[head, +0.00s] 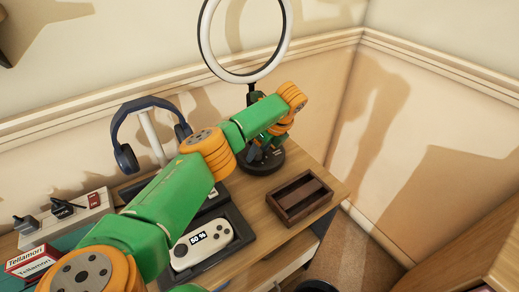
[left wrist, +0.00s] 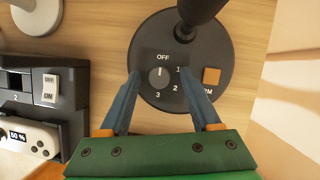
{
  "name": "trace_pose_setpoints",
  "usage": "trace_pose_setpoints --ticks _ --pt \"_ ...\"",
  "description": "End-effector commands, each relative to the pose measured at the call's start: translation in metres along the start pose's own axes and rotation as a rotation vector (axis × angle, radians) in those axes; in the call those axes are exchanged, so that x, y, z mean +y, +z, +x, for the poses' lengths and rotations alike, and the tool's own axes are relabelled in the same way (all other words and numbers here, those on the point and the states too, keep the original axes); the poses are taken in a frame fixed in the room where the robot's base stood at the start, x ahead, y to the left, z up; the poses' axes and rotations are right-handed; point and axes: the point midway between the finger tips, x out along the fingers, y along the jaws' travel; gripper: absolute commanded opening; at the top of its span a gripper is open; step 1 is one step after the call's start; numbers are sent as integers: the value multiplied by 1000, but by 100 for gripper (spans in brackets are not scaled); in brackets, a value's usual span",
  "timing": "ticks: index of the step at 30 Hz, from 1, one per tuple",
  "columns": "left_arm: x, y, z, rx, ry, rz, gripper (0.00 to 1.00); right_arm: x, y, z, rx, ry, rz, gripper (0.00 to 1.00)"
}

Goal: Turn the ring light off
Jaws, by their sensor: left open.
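The ring light's white ring (head: 206,38) stands at the top of the head view, on a pole above a round dark base (head: 270,166). In the left wrist view the base (left wrist: 150,28) carries a small dark dial knob (left wrist: 159,80) with marks OFF, 1, 2 and 3. The knob's white line appears to point up towards OFF. My left gripper (left wrist: 160,74) is open, its two blue fingers on either side of the knob, with gaps visible. In the head view my left gripper (head: 258,146) is at the base, partly hidden by my arm. My right gripper is not in view.
An orange square button (left wrist: 211,76) sits right of the dial. The light's pole (left wrist: 186,30) rises behind the dial. A wooden tray (head: 300,198), a headphone stand with blue headphones (head: 126,158), and a white controller showing 50 % (head: 200,243) share the desk.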

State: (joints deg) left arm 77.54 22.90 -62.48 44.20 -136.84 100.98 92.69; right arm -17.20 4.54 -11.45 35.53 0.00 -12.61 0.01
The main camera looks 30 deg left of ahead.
Motion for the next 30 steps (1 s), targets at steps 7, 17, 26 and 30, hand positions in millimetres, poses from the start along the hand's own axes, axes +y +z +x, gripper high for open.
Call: trace_pose_setpoints --ticks 7,17,26,30 --pt "-1 0 -37 0 -5 0 64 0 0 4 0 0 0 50" --pt "0 0 -71 0 0 0 64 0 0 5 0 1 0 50" --pt "0 0 -71 0 0 0 64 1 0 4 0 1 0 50" --pt "1 10 -96 0 0 0 64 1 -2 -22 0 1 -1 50"
